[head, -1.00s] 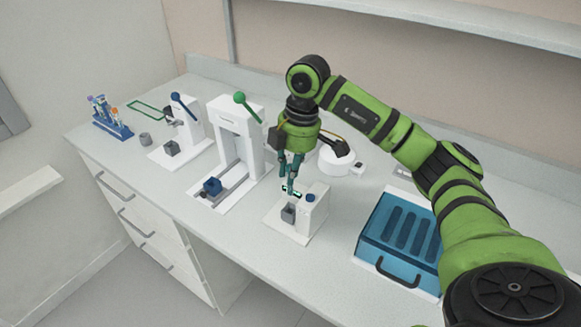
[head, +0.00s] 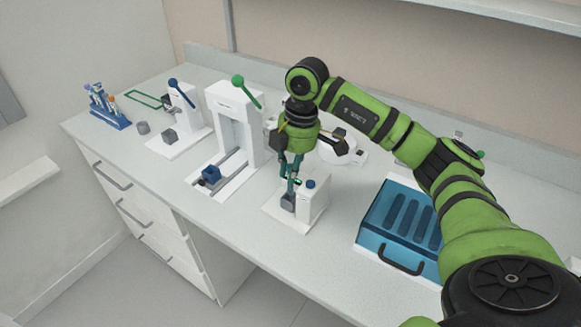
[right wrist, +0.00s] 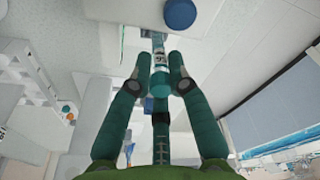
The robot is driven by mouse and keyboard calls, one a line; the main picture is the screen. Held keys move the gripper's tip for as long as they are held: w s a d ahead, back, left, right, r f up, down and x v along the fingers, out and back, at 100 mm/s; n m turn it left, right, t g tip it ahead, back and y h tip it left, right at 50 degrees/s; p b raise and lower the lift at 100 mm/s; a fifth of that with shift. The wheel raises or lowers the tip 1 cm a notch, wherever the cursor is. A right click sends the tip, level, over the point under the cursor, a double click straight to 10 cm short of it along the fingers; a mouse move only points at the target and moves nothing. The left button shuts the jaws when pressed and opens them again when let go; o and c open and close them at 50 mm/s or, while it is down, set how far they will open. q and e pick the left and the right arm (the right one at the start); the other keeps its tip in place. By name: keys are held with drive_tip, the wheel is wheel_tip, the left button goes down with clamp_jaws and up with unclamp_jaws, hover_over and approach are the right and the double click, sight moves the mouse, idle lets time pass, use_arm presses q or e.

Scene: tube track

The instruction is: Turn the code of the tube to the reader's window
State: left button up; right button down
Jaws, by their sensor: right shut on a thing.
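The reader (head: 314,204) is a small white box with a blue knob on top, on the white base near the middle of the bench. A grey holder (head: 288,204) stands at its left side. My right gripper (head: 291,184) is directly above the holder, fingers pointing down. In the right wrist view my right gripper (right wrist: 157,82) is shut on the tube, which has a teal cap (right wrist: 159,86) and a white label (right wrist: 158,62) with dark marks. The tube's lower end is hidden in the head view. The reader's window cannot be made out. My left gripper is not in view.
A blue case (head: 403,222) lies right of the reader. A white press with a green lever (head: 235,125) and a smaller one with a blue lever (head: 187,105) stand to the left. A tube rack (head: 108,110) is at the far left. A round white device (head: 338,150) stands behind.

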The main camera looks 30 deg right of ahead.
sight(290, 193)
drive_tip(key=shift+f, duration=0.4)
idle(0.8)
drive_tip(key=shift+f, duration=0.5)
drive_tip(key=shift+f+b, duration=0.2)
drive_tip(key=shift+b, duration=0.2)
drive_tip(key=shift+f, duration=0.45)
drive_tip(key=c, duration=1.1)
unclamp_jaws()
drive_tip(key=shift+r, duration=0.1)
